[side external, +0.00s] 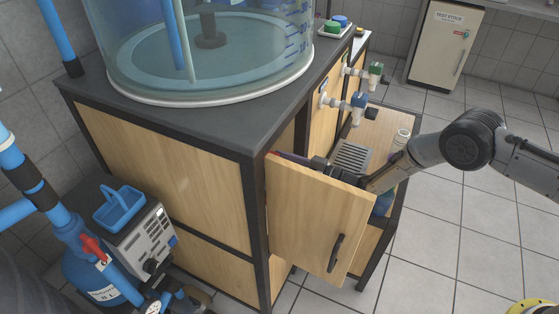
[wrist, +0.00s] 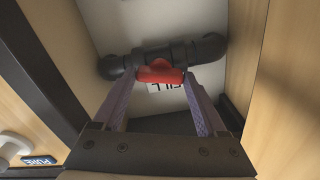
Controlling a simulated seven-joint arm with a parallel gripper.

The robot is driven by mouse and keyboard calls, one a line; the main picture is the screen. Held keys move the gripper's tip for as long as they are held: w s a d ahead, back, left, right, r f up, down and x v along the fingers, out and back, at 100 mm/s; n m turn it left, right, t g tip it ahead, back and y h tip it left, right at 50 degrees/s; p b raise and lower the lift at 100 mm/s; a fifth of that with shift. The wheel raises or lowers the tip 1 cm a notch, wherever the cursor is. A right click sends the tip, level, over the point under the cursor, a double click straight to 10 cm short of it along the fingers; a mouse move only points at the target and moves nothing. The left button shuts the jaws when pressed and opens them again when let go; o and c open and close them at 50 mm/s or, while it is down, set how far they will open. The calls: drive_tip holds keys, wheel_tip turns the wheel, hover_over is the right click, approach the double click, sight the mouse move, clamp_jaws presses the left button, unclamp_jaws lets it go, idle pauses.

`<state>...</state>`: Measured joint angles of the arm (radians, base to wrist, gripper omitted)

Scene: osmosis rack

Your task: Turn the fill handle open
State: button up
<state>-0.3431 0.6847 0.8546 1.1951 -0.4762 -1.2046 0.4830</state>
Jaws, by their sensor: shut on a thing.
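The red fill handle (wrist: 159,71) sits on a black pipe (wrist: 203,51) inside the cabinet in the wrist view. The handle lies across the picture, roughly along the pipe. A white label (wrist: 168,87), partly hidden and upside down, shows just below it and seems to read FILL. My gripper (wrist: 160,79) has its purple fingers on either side of the handle and is shut on it. In the side view my gripper (side external: 291,158) reaches into the cabinet behind the open wooden door (side external: 310,222). The handle is hidden there.
The open door stands close below my arm, and cabinet walls (wrist: 240,60) flank my gripper. A large clear tank (side external: 200,60) stands on the cabinet top. Blue (side external: 358,100) and green (side external: 376,70) taps stick out above a side shelf (side external: 385,122).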

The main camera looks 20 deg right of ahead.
drive_tip(key=shift+n, duration=1.6)
drive_tip(key=shift+n, duration=0.3)
drive_tip(key=o, duration=1.3)
drive_tip(key=v, duration=1.4)
drive_tip(key=shift+w+r, duration=0.1)
